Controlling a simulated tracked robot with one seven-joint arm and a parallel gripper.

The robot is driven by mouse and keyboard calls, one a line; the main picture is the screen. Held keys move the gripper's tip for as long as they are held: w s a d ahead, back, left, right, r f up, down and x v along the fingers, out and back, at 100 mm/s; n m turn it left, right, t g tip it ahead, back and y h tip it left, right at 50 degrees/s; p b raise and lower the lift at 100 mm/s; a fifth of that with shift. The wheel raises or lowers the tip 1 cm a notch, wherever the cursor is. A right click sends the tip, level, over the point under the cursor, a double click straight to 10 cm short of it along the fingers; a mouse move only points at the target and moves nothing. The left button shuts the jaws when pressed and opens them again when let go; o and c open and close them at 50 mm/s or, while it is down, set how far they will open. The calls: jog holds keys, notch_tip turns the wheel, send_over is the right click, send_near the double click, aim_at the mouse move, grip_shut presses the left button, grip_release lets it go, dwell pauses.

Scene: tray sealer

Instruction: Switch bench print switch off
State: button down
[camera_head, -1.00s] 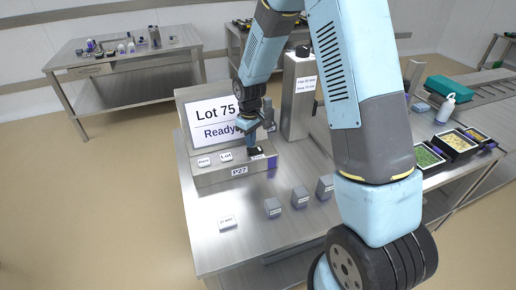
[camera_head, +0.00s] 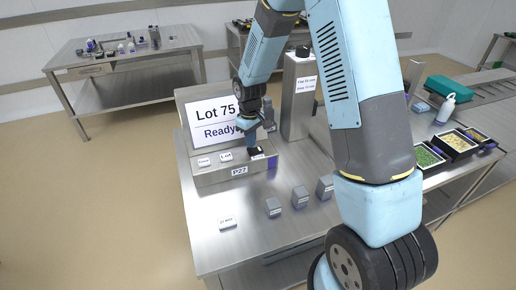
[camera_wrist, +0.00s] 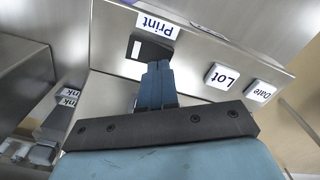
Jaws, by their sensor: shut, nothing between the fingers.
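The bench panel (camera_head: 212,177) is a low metal box below a screen reading "Lot 75 Ready". Its sloped top carries Date, Lot and Print labels. In the head view my gripper (camera_head: 252,146) is over the panel's right end and partly hides the switch. The rocker's position is unclear.
The Lot button (camera_wrist: 221,76) and Date button (camera_wrist: 260,90) are beside the print switch. A metal column (camera_head: 299,100) stands close to the right of my gripper. Several small grey blocks (camera_head: 300,197) sit on the bench. The bench's front left is mostly clear.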

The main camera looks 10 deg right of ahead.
jog(key=shift+f, duration=0.9)
dwell(1.0)
jog(key=shift+r, duration=3.55)
